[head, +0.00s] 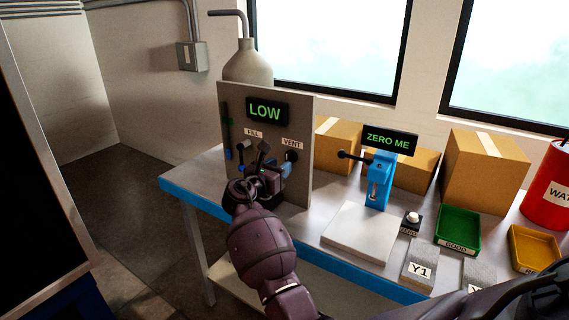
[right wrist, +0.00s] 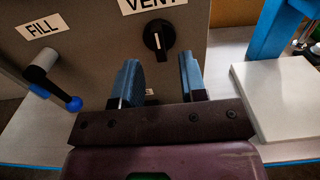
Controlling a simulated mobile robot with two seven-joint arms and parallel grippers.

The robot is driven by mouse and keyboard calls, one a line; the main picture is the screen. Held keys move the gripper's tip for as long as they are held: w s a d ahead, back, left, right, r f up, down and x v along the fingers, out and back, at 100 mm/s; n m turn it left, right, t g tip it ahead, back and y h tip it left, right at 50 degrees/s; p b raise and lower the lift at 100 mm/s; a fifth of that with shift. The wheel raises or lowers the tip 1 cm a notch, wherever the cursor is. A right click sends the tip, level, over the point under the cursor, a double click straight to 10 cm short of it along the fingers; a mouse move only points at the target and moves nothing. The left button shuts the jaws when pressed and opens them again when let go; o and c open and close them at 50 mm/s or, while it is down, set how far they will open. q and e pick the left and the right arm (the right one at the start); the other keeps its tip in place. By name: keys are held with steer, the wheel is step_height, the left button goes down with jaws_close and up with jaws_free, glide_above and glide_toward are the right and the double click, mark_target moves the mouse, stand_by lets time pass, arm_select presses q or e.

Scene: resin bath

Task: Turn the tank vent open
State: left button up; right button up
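The tank vent is a round black knob (right wrist: 158,37) below the VENT label (right wrist: 150,4) on a grey panel. Its white mark stands nearly upright in the right wrist view. In the head view the knob (head: 291,155) shows below the VENT label (head: 292,143), partly crowded by my gripper. My right gripper (right wrist: 160,75) is open, with its blue fingers apart and nothing between them. It is in front of the panel, just below the knob in the wrist view, and I see no contact with it. My left gripper is not in view.
The FILL lever (right wrist: 55,85), with a blue ball end, sticks out left of the gripper. A LOW display (head: 265,111) is on the panel (head: 300,190). Right of it stand a blue ZERO ME device (head: 379,185), a white plate (head: 360,231), trays and boxes. Floor shows at left.

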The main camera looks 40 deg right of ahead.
mark_target(289, 158)
steer(key=x, duration=0.3)
steer(key=shift+w+d, duration=0.1)
steer(key=shift+d, duration=0.15)
steer(key=shift+c, duration=0.2)
